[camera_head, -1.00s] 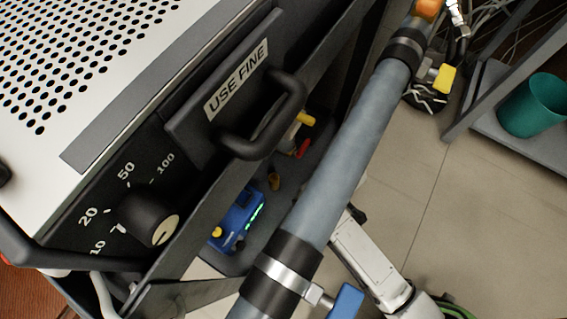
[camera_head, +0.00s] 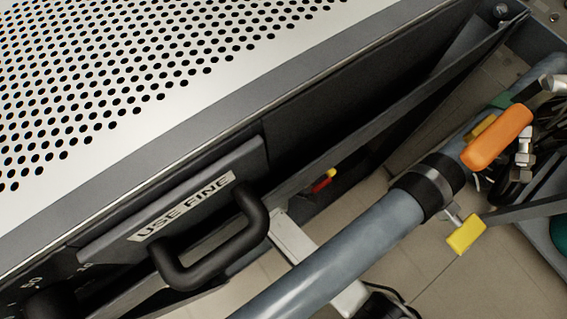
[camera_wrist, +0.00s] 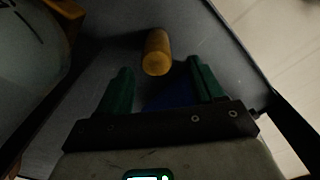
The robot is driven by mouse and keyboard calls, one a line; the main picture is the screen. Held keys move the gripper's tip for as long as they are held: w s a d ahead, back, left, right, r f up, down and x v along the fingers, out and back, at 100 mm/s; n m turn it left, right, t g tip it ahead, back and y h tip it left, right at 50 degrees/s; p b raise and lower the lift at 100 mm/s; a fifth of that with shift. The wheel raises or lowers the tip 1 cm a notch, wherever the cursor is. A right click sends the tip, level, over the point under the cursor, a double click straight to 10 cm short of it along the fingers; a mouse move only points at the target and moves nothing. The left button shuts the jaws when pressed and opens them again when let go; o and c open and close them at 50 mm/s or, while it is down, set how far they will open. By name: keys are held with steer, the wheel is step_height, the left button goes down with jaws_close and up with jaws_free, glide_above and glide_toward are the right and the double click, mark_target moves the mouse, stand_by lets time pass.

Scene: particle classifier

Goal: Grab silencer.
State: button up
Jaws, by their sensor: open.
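The silencer appears to be a brass-coloured cylinder (camera_wrist: 156,52) lying on a dark grey surface in the wrist view. My gripper (camera_wrist: 159,70) has two green fingers, spread apart, with nothing held between them. The cylinder is just ahead of the gap between the fingertips and shows no contact with them. A dark blue thing (camera_wrist: 165,95) shows between the fingers, nearer the palm. In the head view the cylinder and my gripper are hidden; only part of my white arm shows below the pipe.
In the head view, a machine with a perforated top (camera_head: 160,75) and a black handle (camera_head: 225,250) fills the left. A grey pipe (camera_head: 350,255) with a yellow-lever valve (camera_head: 466,235) crosses in front. A red-and-yellow item (camera_head: 323,181) is in the gap behind.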

steer(key=f, duration=0.1)
steer(key=f+b, duration=0.1)
steer(key=f, duration=0.1)
steer(key=f+b, duration=0.1)
steer(key=shift+w+d+f, duration=0.15)
steer(key=shift+d+f, duration=0.1)
steer(key=shift+d, duration=0.05)
steer(key=shift+r, duration=0.1)
steer(key=shift+c, duration=0.3)
steer(key=c, duration=1.1)
steer(key=shift+c, duration=0.2)
